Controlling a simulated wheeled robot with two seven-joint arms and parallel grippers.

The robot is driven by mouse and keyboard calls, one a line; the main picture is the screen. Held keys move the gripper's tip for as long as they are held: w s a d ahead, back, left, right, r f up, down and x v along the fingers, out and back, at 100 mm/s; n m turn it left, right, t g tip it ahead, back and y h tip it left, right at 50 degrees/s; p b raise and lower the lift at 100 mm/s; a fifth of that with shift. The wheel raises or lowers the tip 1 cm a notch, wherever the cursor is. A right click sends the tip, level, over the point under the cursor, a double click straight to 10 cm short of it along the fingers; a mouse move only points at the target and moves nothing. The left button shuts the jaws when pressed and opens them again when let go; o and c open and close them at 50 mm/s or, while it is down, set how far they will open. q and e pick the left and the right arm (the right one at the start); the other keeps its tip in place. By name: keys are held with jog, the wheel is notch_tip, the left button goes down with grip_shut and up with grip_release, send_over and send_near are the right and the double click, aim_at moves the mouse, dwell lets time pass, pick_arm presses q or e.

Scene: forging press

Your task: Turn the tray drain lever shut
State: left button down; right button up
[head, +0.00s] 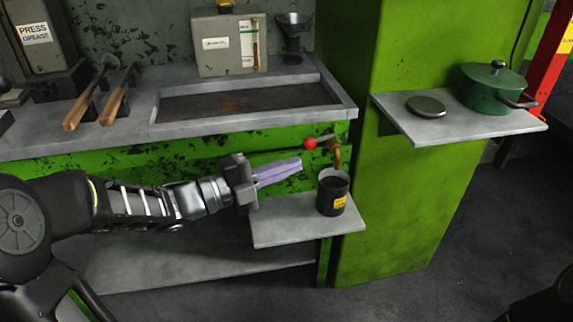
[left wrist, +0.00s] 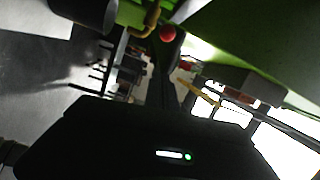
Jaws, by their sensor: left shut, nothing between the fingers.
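The drain lever's red knob (head: 310,143) is at the left end of a short grey rod, which reaches left from the valve under the tray's right front corner. A brass spout (head: 337,156) bends down there. The tray (head: 349,110) is set in the bench top and has a dark, stained floor. My left gripper (head: 299,163) is shut and empty, its pale fingers pointing right, just below and left of the knob. The left wrist view also shows the knob (left wrist: 167,34) close beyond the fingers; contact cannot be told. My right gripper is not in view.
A dark cup (head: 332,196) with a yellow label stands under the spout on a small grey shelf (head: 285,230). A green pillar (head: 400,210) rises to the right, with a side shelf (head: 455,124) bearing a green pot (head: 492,90). Two wooden-handled tools (head: 113,105) lie on the bench.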

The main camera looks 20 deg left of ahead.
aim_at(321, 139)
pick_arm(q)
jog(key=w+d+b, duration=0.1)
jog(key=w+d, duration=0.1)
jog(key=w, duration=0.5)
jog(key=shift+w+f, duration=0.15)
jog(key=shift+w, duration=0.1)
